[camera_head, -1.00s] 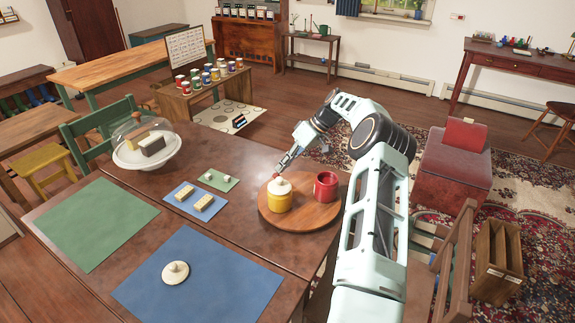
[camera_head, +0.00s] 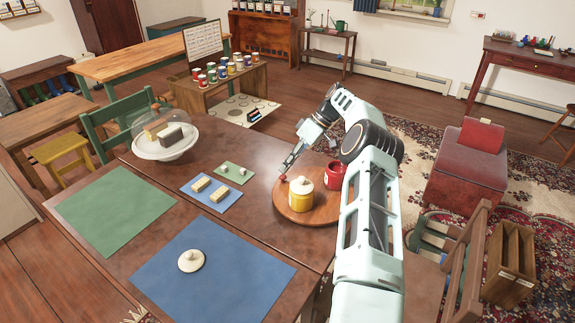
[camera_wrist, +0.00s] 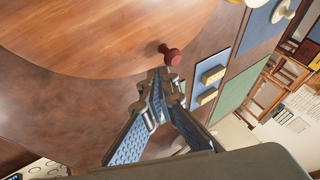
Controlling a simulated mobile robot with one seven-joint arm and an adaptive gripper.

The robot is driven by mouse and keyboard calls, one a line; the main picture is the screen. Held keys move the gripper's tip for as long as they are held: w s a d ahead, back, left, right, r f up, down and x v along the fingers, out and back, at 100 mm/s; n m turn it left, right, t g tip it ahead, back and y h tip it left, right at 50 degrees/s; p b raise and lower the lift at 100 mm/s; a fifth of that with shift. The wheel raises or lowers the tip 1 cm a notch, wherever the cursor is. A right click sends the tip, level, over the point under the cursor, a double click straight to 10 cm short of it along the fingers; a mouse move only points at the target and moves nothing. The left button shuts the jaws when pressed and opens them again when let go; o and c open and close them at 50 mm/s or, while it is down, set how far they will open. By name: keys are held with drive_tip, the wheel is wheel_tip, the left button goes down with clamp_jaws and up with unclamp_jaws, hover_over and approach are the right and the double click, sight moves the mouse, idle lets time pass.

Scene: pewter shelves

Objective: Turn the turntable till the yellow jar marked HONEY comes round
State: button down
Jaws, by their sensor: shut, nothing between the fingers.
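The round wooden turntable (camera_head: 312,216) sits at the right end of the dark table. The yellow jar (camera_head: 299,199) with a cream lid stands on it towards the front left; its lettering is too small to read. A red jar (camera_head: 335,174) stands behind it to the right, partly beside my arm. A red knob (camera_head: 283,178) rises at the turntable's left rim. In the wrist view, the knob (camera_wrist: 173,57) is just beyond my fingertips (camera_wrist: 160,76), very near or touching. My gripper (camera_head: 285,172) is shut and empty, low at the rim.
A blue mat (camera_head: 225,285) with a cream lid (camera_head: 191,260) lies in front left, a green mat (camera_head: 115,210) beyond. Small blocks (camera_head: 201,184) lie on a small blue mat left of the turntable. A domed cake stand (camera_head: 166,147) stands at the table's back left.

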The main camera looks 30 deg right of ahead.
drive_tip(key=shift+s+a, duration=0.1)
drive_tip(key=shift+a, duration=0.15)
idle(0.6)
